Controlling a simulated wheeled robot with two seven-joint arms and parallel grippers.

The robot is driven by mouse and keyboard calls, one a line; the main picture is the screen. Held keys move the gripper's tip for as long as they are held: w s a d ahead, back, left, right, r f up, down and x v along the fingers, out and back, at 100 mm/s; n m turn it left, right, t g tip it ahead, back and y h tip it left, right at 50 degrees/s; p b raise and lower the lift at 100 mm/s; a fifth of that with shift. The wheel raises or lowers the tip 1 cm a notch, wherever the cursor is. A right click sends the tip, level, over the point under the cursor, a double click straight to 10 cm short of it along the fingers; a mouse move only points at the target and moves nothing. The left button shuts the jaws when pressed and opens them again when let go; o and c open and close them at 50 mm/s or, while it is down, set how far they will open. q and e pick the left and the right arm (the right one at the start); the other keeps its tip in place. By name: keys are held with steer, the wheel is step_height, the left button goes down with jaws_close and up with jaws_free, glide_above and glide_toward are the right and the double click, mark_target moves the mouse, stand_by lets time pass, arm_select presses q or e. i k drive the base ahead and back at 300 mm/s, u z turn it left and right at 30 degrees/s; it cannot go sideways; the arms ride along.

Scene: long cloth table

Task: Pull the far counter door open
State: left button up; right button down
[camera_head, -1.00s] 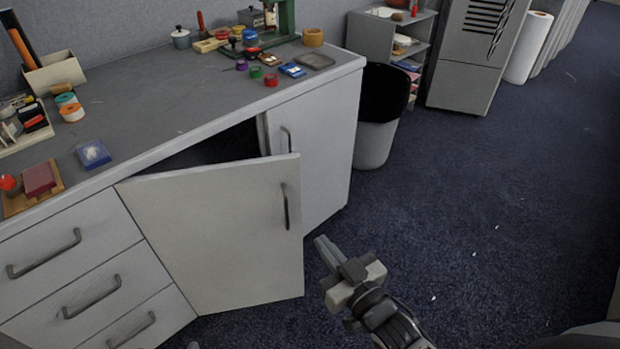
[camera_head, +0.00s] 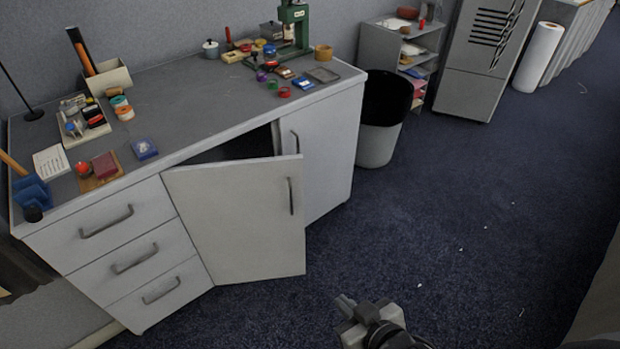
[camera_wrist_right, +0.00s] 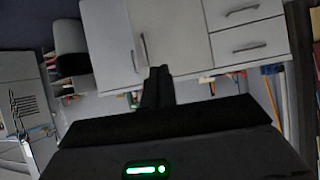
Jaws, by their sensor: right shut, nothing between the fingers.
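The grey counter (camera_head: 215,100) has two doors. The near door (camera_head: 240,225), beside the drawers, stands swung open, with a dark gap behind its top edge. The far door (camera_head: 325,155), beside the bin, looks closed; its upright handle (camera_head: 296,142) shows just above the open door's edge. My right gripper (camera_head: 345,303) is shut and empty, over the carpet in front of the counter, apart from both doors. In the right wrist view my shut fingers (camera_wrist_right: 158,85) point toward the tilted, upside-down counter; the far door (camera_wrist_right: 108,40) shows there too. My left gripper is not in view.
A dark-lined bin (camera_head: 380,130) stands right beside the far door. A shelf unit (camera_head: 395,50) and a grey cabinet (camera_head: 478,65) stand beyond. Small items and a green press (camera_head: 293,25) sit on the countertop.

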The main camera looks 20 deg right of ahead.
mark_target(245, 220)
steer(key=u, duration=1.95)
steer(key=k, duration=0.95)
steer(key=z, duration=1.85)
steer(key=i, duration=0.5)
